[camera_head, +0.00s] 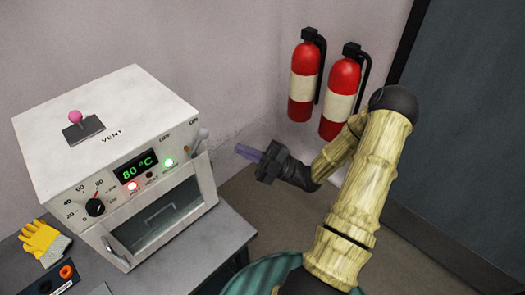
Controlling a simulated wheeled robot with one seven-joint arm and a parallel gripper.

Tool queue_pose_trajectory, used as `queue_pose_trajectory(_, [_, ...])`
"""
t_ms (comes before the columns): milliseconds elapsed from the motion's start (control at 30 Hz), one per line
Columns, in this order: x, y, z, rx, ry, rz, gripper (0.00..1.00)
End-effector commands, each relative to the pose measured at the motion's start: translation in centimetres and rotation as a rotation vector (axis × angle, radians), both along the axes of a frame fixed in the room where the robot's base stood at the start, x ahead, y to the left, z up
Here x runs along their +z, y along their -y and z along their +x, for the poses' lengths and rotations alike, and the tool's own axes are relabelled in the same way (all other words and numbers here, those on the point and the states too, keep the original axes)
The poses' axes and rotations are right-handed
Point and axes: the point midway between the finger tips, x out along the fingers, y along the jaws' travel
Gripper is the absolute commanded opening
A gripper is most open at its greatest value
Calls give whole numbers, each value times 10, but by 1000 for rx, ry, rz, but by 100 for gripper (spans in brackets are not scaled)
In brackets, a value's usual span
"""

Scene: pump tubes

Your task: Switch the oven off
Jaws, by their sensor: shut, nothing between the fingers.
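The white oven (112,110) stands on a grey table at the left. Its green display (137,166) reads 80 °C.
A black dial (95,207) and a pink-knobbed vent lever (76,117) are on the oven. A glass door with a handle is in front. A yellow glove (42,240) lies on the table (215,240). Two fire extinguishers (304,82) (341,95) hang on the wall behind my arm.

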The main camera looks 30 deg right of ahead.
Motion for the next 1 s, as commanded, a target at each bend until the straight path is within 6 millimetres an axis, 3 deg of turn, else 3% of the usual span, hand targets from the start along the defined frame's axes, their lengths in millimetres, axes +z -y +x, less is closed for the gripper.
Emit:
queue_pose_trajectory(200, [21,-27,18,-2,0,0,0])
queue_pose_trajectory(400, [32,-42,31,-15,0,0,0])
queue_pose_trajectory(1000, [35,-45,35,-19,2,-6,0])
